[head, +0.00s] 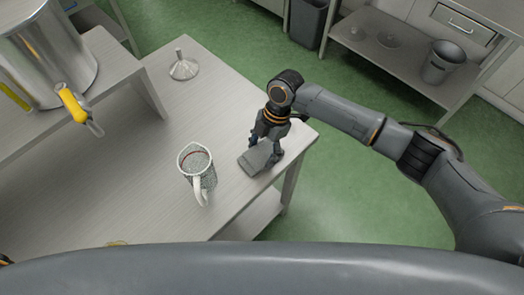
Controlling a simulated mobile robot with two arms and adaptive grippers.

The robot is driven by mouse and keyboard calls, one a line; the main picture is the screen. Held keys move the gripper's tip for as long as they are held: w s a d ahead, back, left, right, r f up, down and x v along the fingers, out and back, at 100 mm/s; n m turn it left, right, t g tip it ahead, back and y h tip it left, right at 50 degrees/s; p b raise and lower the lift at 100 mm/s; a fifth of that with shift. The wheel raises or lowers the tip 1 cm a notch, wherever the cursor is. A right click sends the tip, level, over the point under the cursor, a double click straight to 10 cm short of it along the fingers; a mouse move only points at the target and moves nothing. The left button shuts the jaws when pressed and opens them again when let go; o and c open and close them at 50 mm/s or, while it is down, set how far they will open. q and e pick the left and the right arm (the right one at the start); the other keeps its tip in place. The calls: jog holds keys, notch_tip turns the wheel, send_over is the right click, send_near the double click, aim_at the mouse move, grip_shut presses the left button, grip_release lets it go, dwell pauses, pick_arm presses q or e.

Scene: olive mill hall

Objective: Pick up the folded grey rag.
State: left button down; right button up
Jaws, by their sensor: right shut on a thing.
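The folded grey rag (255,159) is a small flat grey pad near the right edge of the metal table. My right gripper (266,151) comes down over it from above, with its fingers shut on the rag. The rag looks to be at or just above the tabletop; I cannot tell whether it touches. The fingers hide part of it.
A speckled jug (205,176) with a white handle stands left of the rag. A metal funnel (183,66) stands farther back. A steel tank (50,50) with a yellow-handled tap (72,103) is on a raised shelf at left. The table's front middle (130,200) is clear.

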jog(key=shift+w+r+b, duration=0.1)
jog(key=shift+r+b, duration=0.3)
jog(key=shift+r, duration=0.2)
jog(key=s+a+r+b, duration=0.1)
jog(key=s+r+b, duration=0.2)
jog(key=s+r, duration=0.8)
jog(key=s, duration=0.3)
jog(key=shift+a+r+b, duration=0.2)
jog(key=shift+r+b, duration=0.1)
jog(key=shift+r, duration=0.05)
